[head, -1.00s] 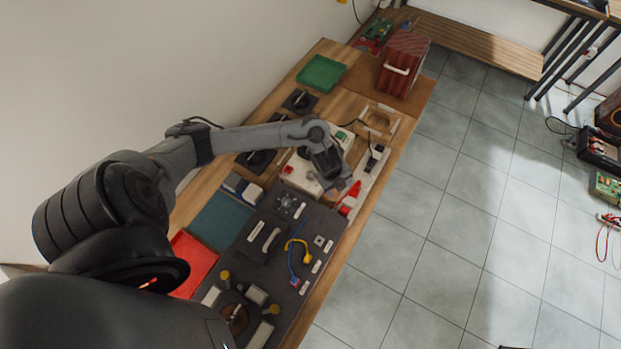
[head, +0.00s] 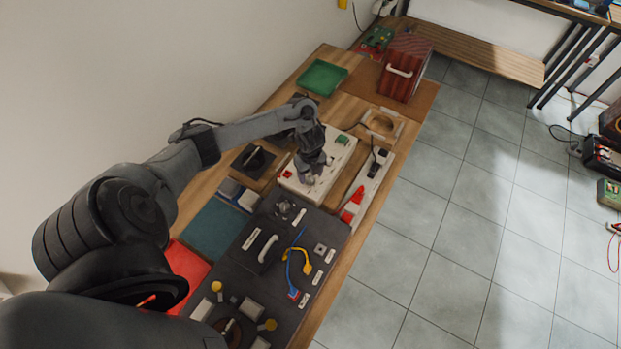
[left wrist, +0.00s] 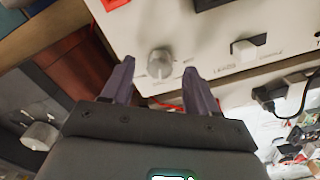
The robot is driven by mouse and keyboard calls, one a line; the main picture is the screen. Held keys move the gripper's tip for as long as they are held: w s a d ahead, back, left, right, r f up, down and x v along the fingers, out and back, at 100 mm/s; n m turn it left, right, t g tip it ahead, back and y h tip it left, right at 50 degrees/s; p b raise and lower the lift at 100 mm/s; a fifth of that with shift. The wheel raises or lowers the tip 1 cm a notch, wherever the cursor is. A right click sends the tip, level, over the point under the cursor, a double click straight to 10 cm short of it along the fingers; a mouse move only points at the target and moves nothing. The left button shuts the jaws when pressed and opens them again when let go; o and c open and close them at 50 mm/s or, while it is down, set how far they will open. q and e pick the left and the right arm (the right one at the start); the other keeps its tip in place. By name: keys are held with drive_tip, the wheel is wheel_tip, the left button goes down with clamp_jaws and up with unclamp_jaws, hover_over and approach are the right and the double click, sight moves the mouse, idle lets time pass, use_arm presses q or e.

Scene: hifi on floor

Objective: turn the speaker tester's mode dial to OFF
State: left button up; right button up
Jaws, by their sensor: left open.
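The speaker tester (head: 335,155) is a white box on the bench in the head view, with a green patch and a red patch on top. Its panel (left wrist: 205,50) fills the upper part of the left wrist view. A grey round knob, the mode dial (left wrist: 160,63), stands on that panel; its printed labels are too small to read. My left gripper (head: 311,178) is over the tester. Its two dark fingers (left wrist: 157,84) are open and apart, with the dial between and just beyond their tips. I cannot tell whether they touch it. My right gripper is not in view.
A pale rocker switch (left wrist: 248,45) sits beside the dial. A tray with red pieces (head: 352,205) lies right of the tester. A dark mat with cables (head: 270,240) is in front, a red ribbed box (head: 402,72) behind.

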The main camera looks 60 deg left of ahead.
use_arm(q)
drive_tip(key=shift+f, duration=0.9)
drive_tip(key=c, duration=1)
